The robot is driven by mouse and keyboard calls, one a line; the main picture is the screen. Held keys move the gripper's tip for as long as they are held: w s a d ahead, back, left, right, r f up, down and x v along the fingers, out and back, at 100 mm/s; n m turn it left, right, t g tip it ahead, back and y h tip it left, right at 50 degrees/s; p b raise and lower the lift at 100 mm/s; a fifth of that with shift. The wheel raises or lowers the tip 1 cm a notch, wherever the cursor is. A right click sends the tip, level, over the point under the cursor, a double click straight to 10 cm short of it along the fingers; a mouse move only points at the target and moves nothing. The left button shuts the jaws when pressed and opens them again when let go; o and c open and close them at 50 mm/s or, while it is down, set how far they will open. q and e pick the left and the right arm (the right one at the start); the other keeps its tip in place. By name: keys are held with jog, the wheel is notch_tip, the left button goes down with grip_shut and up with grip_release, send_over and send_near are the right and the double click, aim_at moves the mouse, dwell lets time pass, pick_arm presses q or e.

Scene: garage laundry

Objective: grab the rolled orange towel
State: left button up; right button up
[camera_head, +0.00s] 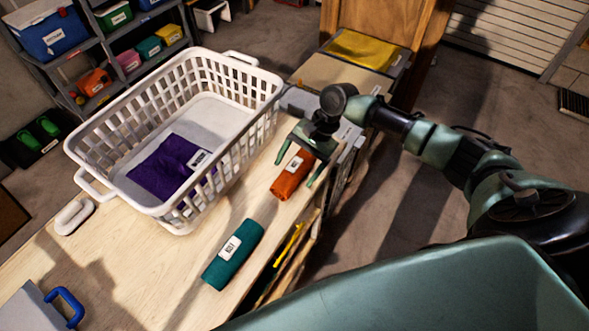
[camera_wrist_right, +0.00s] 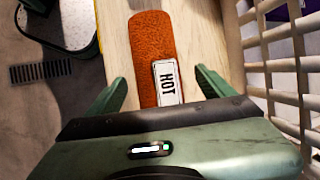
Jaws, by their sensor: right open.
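The rolled orange towel (camera_head: 292,177) lies on the wooden bench top near its right edge, with a white tag on it. In the right wrist view the towel (camera_wrist_right: 152,45) runs away from the gripper, and its tag reads HOT. My right gripper (camera_head: 297,170) is open over the towel, with one finger on each side of it. In the wrist view its fingertips (camera_wrist_right: 160,85) stand apart from the towel, with gaps on both sides. I cannot tell how high the fingers are above the bench. My left gripper does not show.
A white laundry basket (camera_head: 148,205) with a purple cloth (camera_head: 168,167) inside stands left of the towel; its slatted wall is close to the right gripper. A rolled teal towel (camera_head: 233,255) lies nearer on the bench (camera_head: 130,265). A yellow cloth (camera_head: 362,50) lies farther back.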

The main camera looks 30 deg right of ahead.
jog(key=c, duration=1.7)
jog(key=shift+r, duration=0.1)
